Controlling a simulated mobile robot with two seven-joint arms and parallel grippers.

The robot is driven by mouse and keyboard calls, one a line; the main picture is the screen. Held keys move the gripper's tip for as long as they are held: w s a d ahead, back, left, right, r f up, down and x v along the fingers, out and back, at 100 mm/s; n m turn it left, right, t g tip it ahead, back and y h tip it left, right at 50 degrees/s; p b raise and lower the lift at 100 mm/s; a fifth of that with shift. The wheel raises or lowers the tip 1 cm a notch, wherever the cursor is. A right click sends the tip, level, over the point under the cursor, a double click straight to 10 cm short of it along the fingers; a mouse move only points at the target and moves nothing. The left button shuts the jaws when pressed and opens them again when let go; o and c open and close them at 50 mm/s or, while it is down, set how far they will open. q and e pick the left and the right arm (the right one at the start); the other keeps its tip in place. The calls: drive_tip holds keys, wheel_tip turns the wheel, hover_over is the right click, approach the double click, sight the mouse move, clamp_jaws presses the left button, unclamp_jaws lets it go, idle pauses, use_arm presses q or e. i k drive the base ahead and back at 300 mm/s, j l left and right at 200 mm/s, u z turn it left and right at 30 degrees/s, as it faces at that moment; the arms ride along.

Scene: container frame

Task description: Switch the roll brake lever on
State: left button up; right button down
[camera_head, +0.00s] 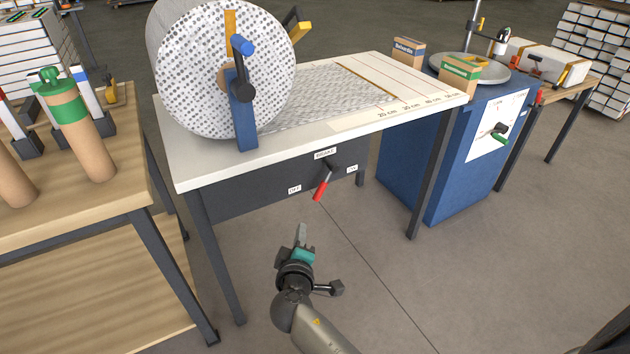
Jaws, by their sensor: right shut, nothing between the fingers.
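The roll brake lever (320,188) has a red handle on a black pivot, mounted on the dark front panel (245,190) under the white table top. Its handle points down and slightly left, between the OFF label (294,189) at left and the ON label (352,169) at right, nearer the OFF side. My right gripper (301,232) is below and slightly left of the lever, in front of the table. It is shut and empty, apart from the lever. My left gripper is out of view.
A large bubble-wrap roll (200,75) stands on the white table (190,165), held by a blue bracket (243,120). A wooden table (130,195) with cardboard tubes is at left. A blue cabinet (400,170) stands at right. The floor before the panel is clear.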

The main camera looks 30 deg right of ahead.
sight(333, 167)
drive_tip(key=i+l, duration=0.3)
drive_tip(key=l, duration=0.15)
drive_tip(key=i+l, duration=0.35)
